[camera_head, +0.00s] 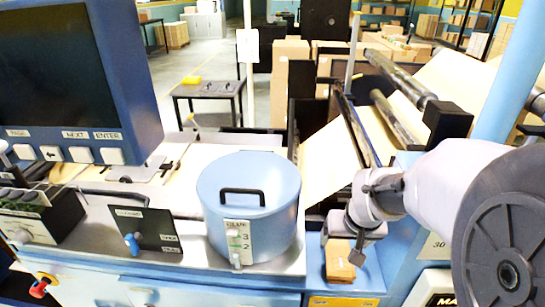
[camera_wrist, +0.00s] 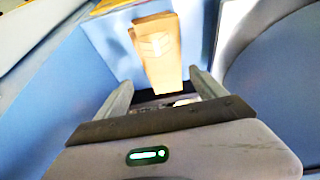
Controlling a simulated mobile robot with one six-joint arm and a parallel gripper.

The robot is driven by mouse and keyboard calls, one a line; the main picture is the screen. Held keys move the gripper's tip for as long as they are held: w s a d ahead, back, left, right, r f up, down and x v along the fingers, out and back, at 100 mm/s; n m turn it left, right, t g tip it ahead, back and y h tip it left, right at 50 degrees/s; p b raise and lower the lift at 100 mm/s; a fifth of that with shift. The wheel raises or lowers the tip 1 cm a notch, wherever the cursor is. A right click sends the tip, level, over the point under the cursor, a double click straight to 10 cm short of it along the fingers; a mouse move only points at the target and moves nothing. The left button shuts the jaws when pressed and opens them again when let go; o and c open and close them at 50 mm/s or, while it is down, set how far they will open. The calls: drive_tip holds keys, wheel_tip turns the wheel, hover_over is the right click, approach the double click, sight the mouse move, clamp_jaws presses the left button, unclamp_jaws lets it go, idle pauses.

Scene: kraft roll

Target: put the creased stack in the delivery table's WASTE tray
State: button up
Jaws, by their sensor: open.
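A small tan kraft stack (camera_head: 340,264) lies on a blue surface at the front right of the machine. It also shows in the wrist view (camera_wrist: 158,48), with a pale chevron mark on its face. My gripper (camera_head: 350,243) is just above the stack in the head view, pointing down. In the wrist view my gripper (camera_wrist: 160,80) is open, with the stack's near end between the lines of its fingers; I cannot tell the depth. A low dark table (camera_head: 207,91) with dark trays on top stands far back; no WASTE label is readable.
A blue round lidded drum (camera_head: 249,200) with a black handle stands left of my gripper. A blue-framed screen (camera_head: 60,80) fills the upper left. A paper web and rollers (camera_head: 395,115) rise behind my arm. Boxes (camera_head: 290,85) stand behind the machine; grey floor lies around the far table.

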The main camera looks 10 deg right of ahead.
sight(339, 248)
drive_tip(key=x, duration=0.4)
drive_tip(key=b+x, duration=0.1)
drive_tip(key=x, duration=0.1)
drive_tip(key=shift+s+a, duration=0.1)
drive_tip(key=shift+a, duration=0.2)
drive_tip(key=shift+s+r, duration=0.1)
drive_tip(key=shift+c, duration=0.4)
clamp_jaws()
